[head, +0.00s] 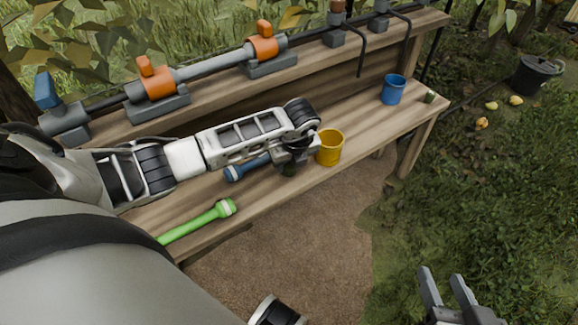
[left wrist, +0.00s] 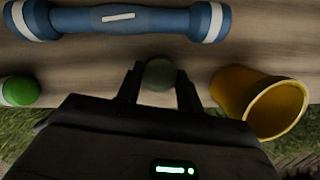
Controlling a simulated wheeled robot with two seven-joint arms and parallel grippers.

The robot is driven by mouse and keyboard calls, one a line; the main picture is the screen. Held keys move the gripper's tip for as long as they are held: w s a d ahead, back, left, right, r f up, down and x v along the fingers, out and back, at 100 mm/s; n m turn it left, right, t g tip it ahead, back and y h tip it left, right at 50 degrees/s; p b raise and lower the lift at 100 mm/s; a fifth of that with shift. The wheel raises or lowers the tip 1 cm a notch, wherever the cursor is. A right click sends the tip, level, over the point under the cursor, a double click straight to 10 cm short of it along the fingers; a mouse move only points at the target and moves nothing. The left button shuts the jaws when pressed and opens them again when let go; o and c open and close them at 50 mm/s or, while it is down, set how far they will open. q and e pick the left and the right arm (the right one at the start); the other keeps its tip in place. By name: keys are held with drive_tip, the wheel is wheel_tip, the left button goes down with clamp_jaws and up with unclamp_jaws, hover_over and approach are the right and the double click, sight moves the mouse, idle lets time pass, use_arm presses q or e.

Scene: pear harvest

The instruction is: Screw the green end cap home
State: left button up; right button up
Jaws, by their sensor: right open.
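A bright green bar (head: 195,224) with a rounded, white-banded end (head: 226,207) lies on the bench. Its rounded green end also shows at the left edge of the left wrist view (left wrist: 20,91). My left gripper (head: 292,162) is low over the bench, beyond the green bar and beside the yellow cup. In the left wrist view its two fingers (left wrist: 160,80) stand apart with a dark green round piece (left wrist: 160,74) between the tips; I cannot tell whether they touch it. My right gripper (head: 446,280) is open and empty, away from the bench. I cannot tell which green piece is the end cap.
A blue bar (head: 236,173) with white-banded ends lies beside my left gripper. A yellow cup (head: 329,149) is close on its right. A blue cup (head: 393,89) and a small dark green piece (head: 429,96) stand at the bench's right end. Orange clamps (head: 155,80) line the raised shelf.

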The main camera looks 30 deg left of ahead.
sight(291, 167)
use_arm(q)
drive_tip(key=shift+c, duration=0.2)
use_arm(e)
drive_tip(key=shift+d+f, duration=0.1)
drive_tip(key=shift+f, duration=0.05)
use_arm(q)
drive_tip(key=shift+r, duration=0.55)
drive_tip(key=p+v, duration=0.1)
drive_tip(key=v, duration=0.1)
drive_tip(key=shift+d+r+p, duration=0.1)
drive_tip(key=shift+r+p, duration=0.3)
drive_tip(key=s+d+p, duration=0.1)
drive_tip(key=s+d, duration=0.2)
drive_tip(key=d, duration=0.5)
drive_tip(key=s+d+p, duration=0.1)
drive_tip(key=s+d, duration=0.2)
drive_tip(key=d, duration=0.5)
drive_tip(key=shift+s+f, duration=0.15)
drive_tip(key=shift+s, duration=0.15)
use_arm(e)
drive_tip(key=shift+d+f+g+h, duration=0.3)
drive_tip(key=shift+f+g, duration=0.1)
drive_tip(key=shift+f, duration=0.1)
drive_tip(key=shift+d+f+g+h, duration=0.2)
drive_tip(key=shift+f+g+h, duration=0.1)
drive_tip(key=shift+f+g, duration=0.15)
